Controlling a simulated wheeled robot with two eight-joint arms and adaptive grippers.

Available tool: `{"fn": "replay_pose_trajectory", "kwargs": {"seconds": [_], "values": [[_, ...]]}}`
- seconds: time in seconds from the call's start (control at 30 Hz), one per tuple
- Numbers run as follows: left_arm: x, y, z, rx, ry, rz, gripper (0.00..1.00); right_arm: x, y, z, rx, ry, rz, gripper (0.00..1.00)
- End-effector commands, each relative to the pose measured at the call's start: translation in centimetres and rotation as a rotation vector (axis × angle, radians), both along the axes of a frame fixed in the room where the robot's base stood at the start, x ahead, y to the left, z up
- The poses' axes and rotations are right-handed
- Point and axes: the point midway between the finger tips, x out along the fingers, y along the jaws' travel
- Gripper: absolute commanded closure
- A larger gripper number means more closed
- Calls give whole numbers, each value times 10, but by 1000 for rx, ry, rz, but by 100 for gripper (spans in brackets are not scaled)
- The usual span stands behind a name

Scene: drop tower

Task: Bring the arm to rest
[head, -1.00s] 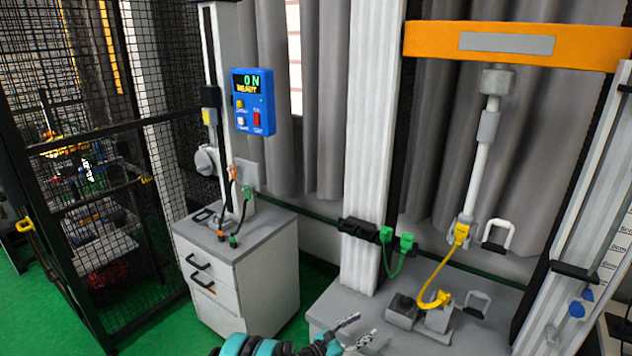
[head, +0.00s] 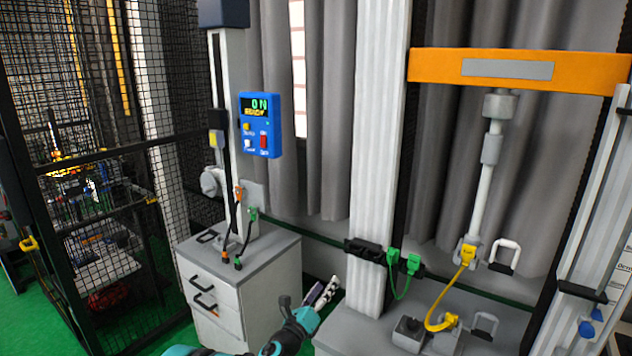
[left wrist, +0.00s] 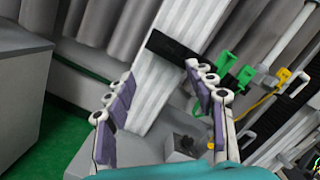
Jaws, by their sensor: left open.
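My left gripper (head: 327,293) is at the bottom middle of the head view, in front of the gap between the grey cabinet and the drop tower's base. It is open and empty. In the left wrist view its two fingers with purple pads (left wrist: 165,110) stand apart with nothing between them. Behind them the tower's pale column (left wrist: 165,60) shows, with a black bracket and green connectors. My right gripper is not in view.
The drop tower's orange crossbeam (head: 440,68) spans the upper right. Its base (head: 345,332) carries a small grey block and a yellow cable (head: 466,284). A grey cabinet (head: 262,285) stands left, below a blue control box (head: 260,140). A black mesh fence (head: 110,165) is further left.

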Motion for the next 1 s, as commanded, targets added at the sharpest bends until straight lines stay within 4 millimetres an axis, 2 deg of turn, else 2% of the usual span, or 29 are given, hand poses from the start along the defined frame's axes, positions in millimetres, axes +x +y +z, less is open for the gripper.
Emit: {"fn": "replay_pose_trajectory", "kwargs": {"seconds": [0.03,0.1,0.2,0.27,0.4,0.57,0.7,0.9,1.0], "values": [[-2,22,25,-93,54,57,45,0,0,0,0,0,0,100],[-5,52,51,-245,137,139,45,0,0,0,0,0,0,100],[-20,94,78,-461,251,251,45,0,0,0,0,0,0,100],[-33,117,89,-593,318,317,45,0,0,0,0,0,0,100],[-77,166,100,-904,470,471,45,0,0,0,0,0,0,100],[-145,205,88,-1259,638,645,45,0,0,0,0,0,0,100],[-217,223,62,-1563,778,806,45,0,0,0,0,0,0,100],[-321,220,13,-1945,960,1036,45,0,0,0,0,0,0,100],[-359,212,-6,-2075,1026,1126,45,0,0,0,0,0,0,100]]}}
